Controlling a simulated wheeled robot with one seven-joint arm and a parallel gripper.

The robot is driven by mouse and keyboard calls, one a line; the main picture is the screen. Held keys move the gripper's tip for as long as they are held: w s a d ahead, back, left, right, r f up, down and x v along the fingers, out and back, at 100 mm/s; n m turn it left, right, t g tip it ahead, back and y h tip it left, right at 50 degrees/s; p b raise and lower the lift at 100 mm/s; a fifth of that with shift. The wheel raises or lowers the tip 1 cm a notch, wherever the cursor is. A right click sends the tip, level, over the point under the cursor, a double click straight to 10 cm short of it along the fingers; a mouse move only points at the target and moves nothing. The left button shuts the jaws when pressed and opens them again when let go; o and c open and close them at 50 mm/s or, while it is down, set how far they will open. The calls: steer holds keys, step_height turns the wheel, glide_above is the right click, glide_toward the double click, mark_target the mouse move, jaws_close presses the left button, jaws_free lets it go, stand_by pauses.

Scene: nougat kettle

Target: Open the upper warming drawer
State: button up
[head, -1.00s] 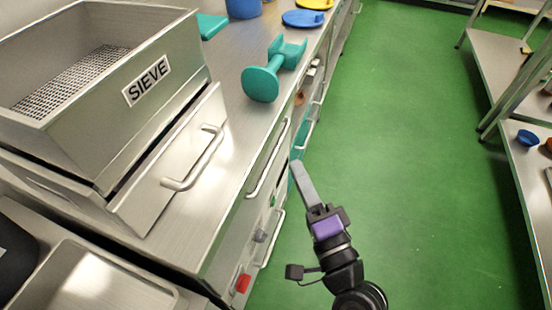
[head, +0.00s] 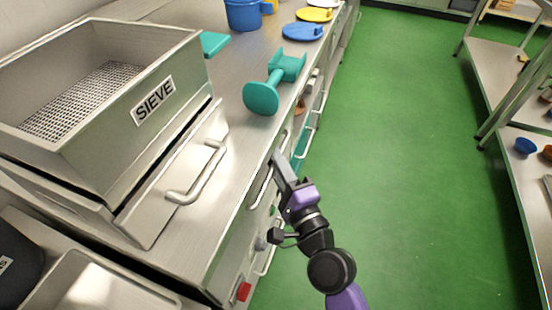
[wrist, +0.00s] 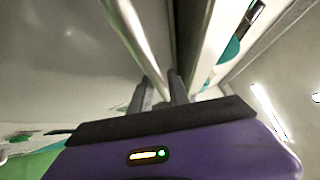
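The upper warming drawer's bar handle (head: 260,190) runs along the counter's front face in the head view. My gripper (head: 277,158) is at the far part of this handle and partly hides it. In the wrist view my gripper's two dark fingers (wrist: 160,90) stand apart. A shiny bar (wrist: 138,38), seemingly the handle, runs down toward the gap between them. I cannot tell whether the fingers touch it. The drawer front is seen edge-on and mostly hidden, so its opening is unclear.
A lower handle (head: 267,262) and a red button (head: 243,291) are below on the same front. The green floor (head: 415,170) to the right is clear.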

jaws_close()
stand_by(1.5)
